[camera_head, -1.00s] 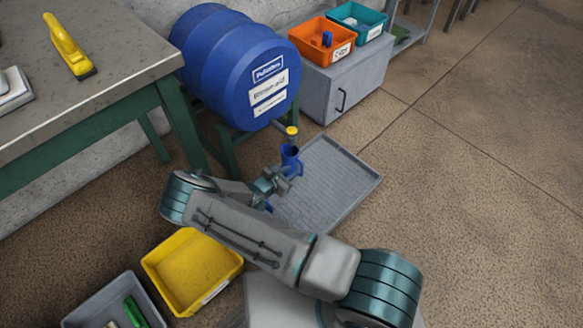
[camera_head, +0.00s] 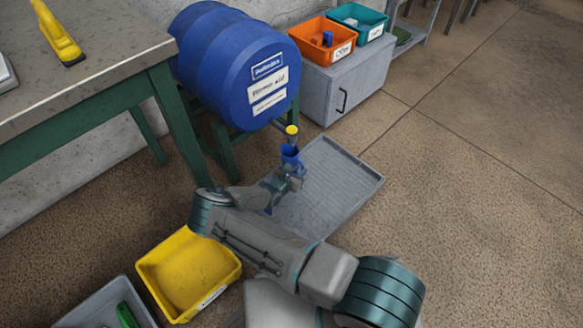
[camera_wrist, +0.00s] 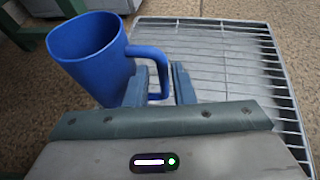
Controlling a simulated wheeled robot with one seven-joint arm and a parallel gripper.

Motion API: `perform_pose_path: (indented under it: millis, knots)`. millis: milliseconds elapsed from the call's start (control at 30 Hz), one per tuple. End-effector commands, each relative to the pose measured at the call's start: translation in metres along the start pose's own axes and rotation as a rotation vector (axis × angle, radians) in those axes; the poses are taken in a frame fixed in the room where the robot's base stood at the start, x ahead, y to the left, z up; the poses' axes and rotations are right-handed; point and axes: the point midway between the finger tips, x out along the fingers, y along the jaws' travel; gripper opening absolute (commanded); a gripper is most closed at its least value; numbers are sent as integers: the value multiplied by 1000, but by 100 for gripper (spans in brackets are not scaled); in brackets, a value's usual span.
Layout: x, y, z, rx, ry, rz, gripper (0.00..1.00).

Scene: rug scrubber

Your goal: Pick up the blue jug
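My gripper (camera_head: 291,172) is at the jug's side.
The yellow tap top (camera_head: 292,130) is right above the jug. The blue barrel (camera_head: 215,60) lies on a green stand behind. The grey ribbed tray (camera_head: 335,185) is below. A yellow bin (camera_head: 187,272) and a green-legged table (camera_head: 90,95) are at left. The floor at right is clear.

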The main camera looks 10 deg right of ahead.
Motion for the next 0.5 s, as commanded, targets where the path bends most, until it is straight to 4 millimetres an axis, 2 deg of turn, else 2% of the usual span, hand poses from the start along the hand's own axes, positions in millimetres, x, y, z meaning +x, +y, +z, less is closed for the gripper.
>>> perform_pose_path:
  millis: [200,333,500]
  knots:
    - [26,-4,-10,0,-1,-3,22]
    - [44,-4,-10,1,0,-2,22]
    - [48,-3,-6,0,-1,-1,22]
